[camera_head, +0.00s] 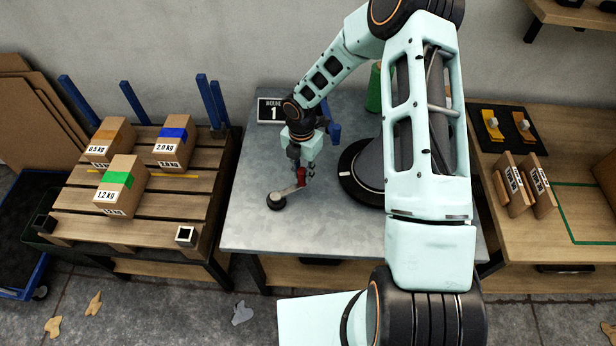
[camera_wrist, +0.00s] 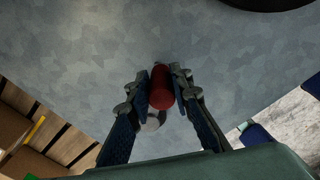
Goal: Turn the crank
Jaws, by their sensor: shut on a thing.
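The crank lies on the grey worktable. Its black round hub (camera_head: 276,201) stands on the tabletop, and a metal arm (camera_head: 289,190) runs from it up and right to a red handle (camera_head: 301,177). My gripper (camera_head: 302,170) comes down from above onto the red handle. In the wrist view the red handle (camera_wrist: 161,88) stands between the two fingers of my gripper (camera_wrist: 162,90), which are shut on it. A pale round end of the crank (camera_wrist: 153,122) shows below the handle there. The rest of the crank is hidden behind my gripper.
A dark round base (camera_head: 362,170) stands on the worktable (camera_head: 255,235) right of the crank. A number sign (camera_head: 271,110) and a green cylinder (camera_head: 374,88) are at the back. A pallet bench (camera_head: 180,205) with boxes is left. The table around the crank is clear.

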